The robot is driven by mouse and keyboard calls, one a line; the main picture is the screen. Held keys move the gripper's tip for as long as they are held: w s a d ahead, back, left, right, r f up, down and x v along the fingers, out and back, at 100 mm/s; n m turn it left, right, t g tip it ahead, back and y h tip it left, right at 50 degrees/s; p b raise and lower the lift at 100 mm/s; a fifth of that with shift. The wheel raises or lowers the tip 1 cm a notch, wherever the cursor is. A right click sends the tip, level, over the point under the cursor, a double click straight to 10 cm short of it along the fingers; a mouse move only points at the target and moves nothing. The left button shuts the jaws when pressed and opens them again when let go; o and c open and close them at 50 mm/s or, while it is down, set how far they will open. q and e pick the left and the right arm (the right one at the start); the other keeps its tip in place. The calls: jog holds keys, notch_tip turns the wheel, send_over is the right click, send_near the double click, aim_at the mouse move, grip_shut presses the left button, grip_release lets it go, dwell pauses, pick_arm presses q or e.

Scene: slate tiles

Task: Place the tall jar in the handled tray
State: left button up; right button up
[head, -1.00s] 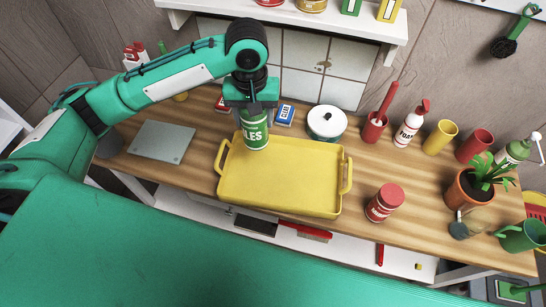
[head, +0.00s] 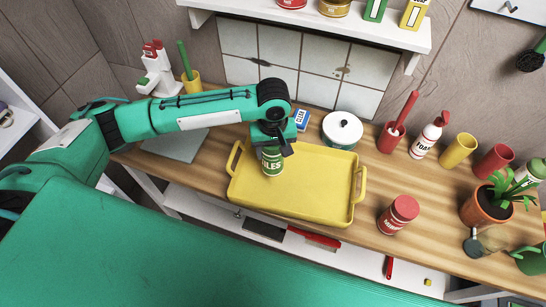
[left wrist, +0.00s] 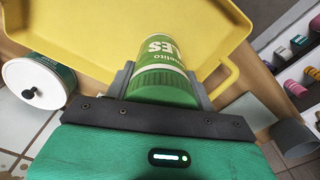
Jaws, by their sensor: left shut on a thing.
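The tall jar (head: 272,162), green with a white label, is held upright or nearly so by my left gripper (head: 273,143). It is over the back left part of the yellow handled tray (head: 310,205). I cannot tell whether its base touches the tray floor. In the left wrist view the jar (left wrist: 163,75) lies between the fingers, its green lid nearest the palm, with the tray (left wrist: 90,28) beyond it. My left gripper is shut on the jar and partly hides its top in the head view. My right gripper is not in view.
A white lidded pot (head: 342,130) stands just behind the tray, and a blue box (head: 301,120) behind the gripper. A red jar (head: 398,215) stands right of the tray. A grey board (head: 177,145) lies left. The rest of the tray floor is clear.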

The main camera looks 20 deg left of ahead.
aim_at(273, 160)
pick_arm(q)
jog(key=shift+f, duration=0.35)
notch_tip(273, 160, down, 4)
jog(key=shift+r+p, duration=0.25)
jog(key=shift+p, duration=0.05)
jog(key=shift+f, duration=0.2)
jog(key=shift+f, duration=0.15)
jog(key=o, duration=1)
